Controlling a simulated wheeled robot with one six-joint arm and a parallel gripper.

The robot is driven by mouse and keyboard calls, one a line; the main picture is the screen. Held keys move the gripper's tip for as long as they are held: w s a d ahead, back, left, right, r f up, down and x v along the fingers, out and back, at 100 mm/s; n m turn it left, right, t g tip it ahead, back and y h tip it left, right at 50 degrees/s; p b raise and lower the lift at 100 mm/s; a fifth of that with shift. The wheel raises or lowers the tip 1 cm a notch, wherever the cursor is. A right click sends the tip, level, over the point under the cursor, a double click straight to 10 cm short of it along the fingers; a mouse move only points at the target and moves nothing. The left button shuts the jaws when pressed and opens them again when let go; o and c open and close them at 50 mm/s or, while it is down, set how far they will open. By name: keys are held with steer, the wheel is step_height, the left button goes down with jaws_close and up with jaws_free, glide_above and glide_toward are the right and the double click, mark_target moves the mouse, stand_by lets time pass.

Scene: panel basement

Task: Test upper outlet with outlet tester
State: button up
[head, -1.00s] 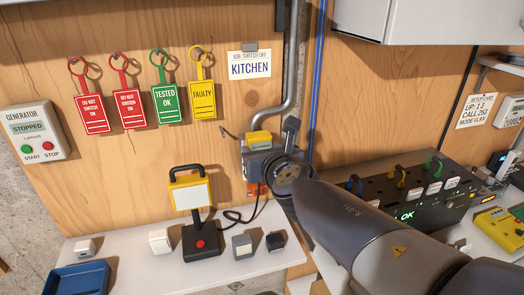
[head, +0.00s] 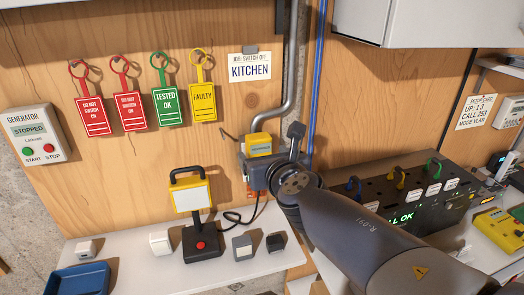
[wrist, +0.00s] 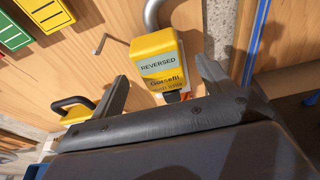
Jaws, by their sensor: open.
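The yellow outlet tester (head: 258,144) sits upright at the grey outlet box (head: 257,172) on the wooden wall. In the wrist view the tester (wrist: 157,62) shows REVERSED on its display. My gripper (wrist: 163,74) is open, with one finger on either side of the tester in that view. Gaps show between the fingers and the tester, and nothing is held. In the head view my wrist covers the right part of the outlet box, and the outlet faces are mostly hidden.
Red, green and yellow tags (head: 167,102) hang on the wall, left of a KITCHEN card (head: 249,67). A work lamp (head: 190,195) stands on the white shelf (head: 130,262) below. A grey conduit (head: 296,60) rises above the outlet box. A black socket panel (head: 430,205) is at right.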

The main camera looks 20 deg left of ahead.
steer(key=p+v, duration=0.3)
steer(key=v, duration=0.5)
steer(key=shift+s, duration=0.2)
steer(key=shift+d, duration=0.1)
steer(key=b+x, duration=0.4)
steer(key=x, duration=0.6)
steer(key=shift+w, duration=0.4)
steer(key=shift+s, duration=0.1)
